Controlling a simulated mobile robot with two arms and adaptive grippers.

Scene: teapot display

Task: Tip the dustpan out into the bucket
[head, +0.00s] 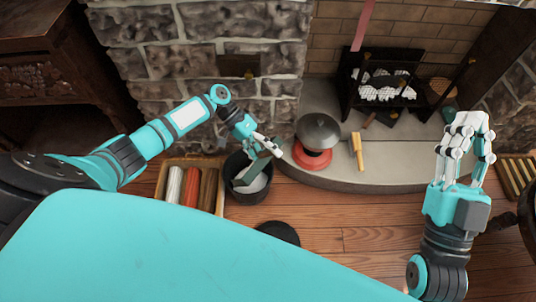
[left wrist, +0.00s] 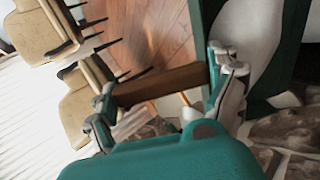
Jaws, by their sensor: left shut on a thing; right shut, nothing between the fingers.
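The dark bucket (head: 262,196) stands on the wooden floor in front of the stone wall, with a pale interior. The green dustpan (head: 251,172) is tilted over the bucket's mouth in the head view, its lower part within the rim. How much it holds is not clear. My left gripper (head: 268,146) is above the bucket's far right side, shut on the dustpan's brown handle (left wrist: 165,84). The green pan also shows in the left wrist view (left wrist: 208,20). My right gripper (head: 470,132) is shut and empty, raised at the right, away from the bucket.
A crate (head: 163,182) with coloured rolls stands just left of the bucket. A red and grey pot (head: 317,135) and a yellow-handled tool (head: 357,152) are on the stone hearth (head: 335,182). A black disc (head: 280,232) lies on the floor. The floor right of it is clear.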

